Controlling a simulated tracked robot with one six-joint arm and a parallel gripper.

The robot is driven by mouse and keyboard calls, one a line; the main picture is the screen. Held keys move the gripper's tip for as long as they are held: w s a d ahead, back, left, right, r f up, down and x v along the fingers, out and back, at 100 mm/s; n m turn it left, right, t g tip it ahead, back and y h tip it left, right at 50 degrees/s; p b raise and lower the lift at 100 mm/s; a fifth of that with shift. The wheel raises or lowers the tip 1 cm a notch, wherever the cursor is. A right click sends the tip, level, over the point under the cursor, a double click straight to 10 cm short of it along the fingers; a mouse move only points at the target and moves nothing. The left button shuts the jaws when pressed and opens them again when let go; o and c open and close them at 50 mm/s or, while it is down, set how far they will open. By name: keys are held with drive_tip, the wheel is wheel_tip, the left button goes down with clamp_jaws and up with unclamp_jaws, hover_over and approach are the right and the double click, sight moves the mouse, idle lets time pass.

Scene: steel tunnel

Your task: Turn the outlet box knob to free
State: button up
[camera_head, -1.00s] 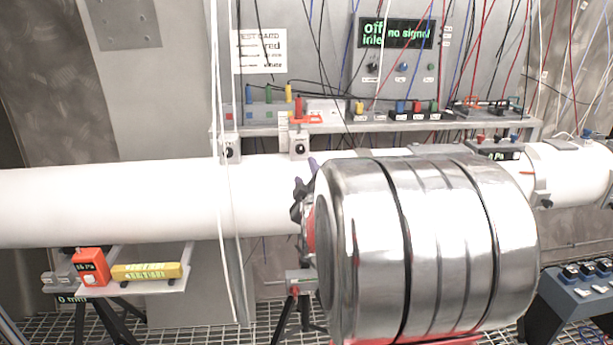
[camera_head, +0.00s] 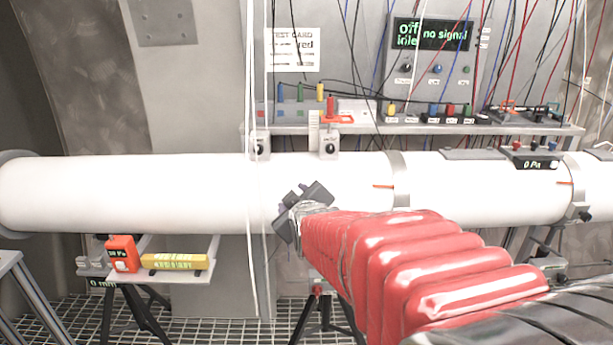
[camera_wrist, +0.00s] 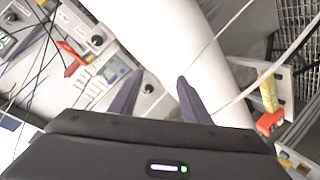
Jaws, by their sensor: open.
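Two small grey boxes with black round knobs hang at the front edge of the shelf, a left box (camera_head: 260,147) and a right box (camera_head: 328,145). Their labels are too small to read, so I cannot tell which is the outlet box. The knob settings are unclear. In the wrist view, the left box (camera_wrist: 149,88) shows between my fingers, farther off, and the right box (camera_wrist: 98,40) lies to the upper left. My gripper (camera_head: 303,195) is in front of the white pipe, below the boxes. Its dark fingers (camera_wrist: 160,78) are apart and empty.
The white pipe (camera_head: 140,190) crosses the view below the shelf (camera_head: 460,129). White cables (camera_head: 250,220) hang in front of it near the left box. A red clamp (camera_head: 337,118) is above the right box. A yellow level (camera_head: 175,262) sits on a low stand.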

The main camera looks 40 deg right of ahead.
drive_tip(key=s+a+f+m+g+y, duration=0.1)
drive_tip(key=s+a+f+g+y, duration=0.1)
drive_tip(key=s+a, duration=0.9)
drive_tip(key=s+a+f+m+g+y, duration=0.2)
drive_tip(key=s+a+f+g+y, duration=0.1)
drive_tip(key=s+a, duration=0.8)
drive_tip(key=shift+s+a+f+g+y, duration=0.3)
drive_tip(key=shift+f+g, duration=0.2)
drive_tip(key=shift+g, duration=0.6)
drive_tip(key=shift+c, duration=0.4)
